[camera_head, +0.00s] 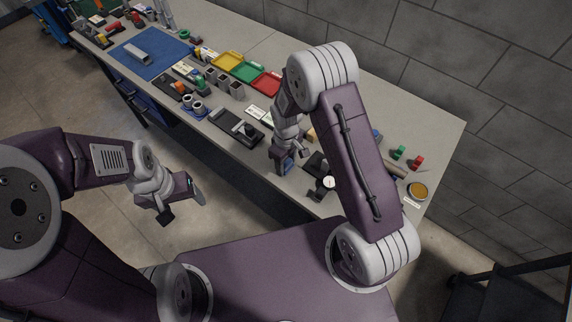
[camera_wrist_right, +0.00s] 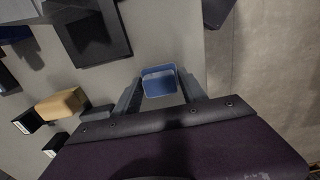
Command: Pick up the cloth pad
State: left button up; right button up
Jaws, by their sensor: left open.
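A small blue piece (camera_wrist_right: 158,80), which I take to be the cloth pad, lies between the two fingers of my right gripper (camera_wrist_right: 161,91) in the right wrist view. Its sides come close to both fingers. I cannot tell whether they press on it. In the head view my right gripper (camera_head: 284,165) is at the front edge of the table, with blue showing between its dark fingers. My left gripper (camera_head: 184,205) is open and empty, in front of the table and away from it.
The table (camera_head: 440,125) holds a black tray (camera_head: 236,128) left of my right gripper and a dial gauge (camera_head: 327,183) to its right. Yellow (camera_head: 228,61), green (camera_head: 246,71) and red (camera_head: 266,83) trays stand further back. A tan block (camera_wrist_right: 62,104) lies nearby.

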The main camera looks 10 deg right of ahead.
aim_at(287, 162)
notch_tip(287, 162, up, 4)
jog(key=shift+s+d+r+b, duration=0.1)
jog(key=shift+d+r+b, duration=0.05)
jog(key=shift+b, duration=0.35)
jog(key=s+d+r+b, duration=0.1)
jog(key=s+d+r, duration=0.5)
jog(key=s, duration=0.3)
jog(key=shift+d+r, duration=0.35)
jog(key=o, duration=0.8)
jog(key=shift+s, duration=0.1)
jog(key=c, duration=0.6)
jog(key=shift+c, duration=0.2)
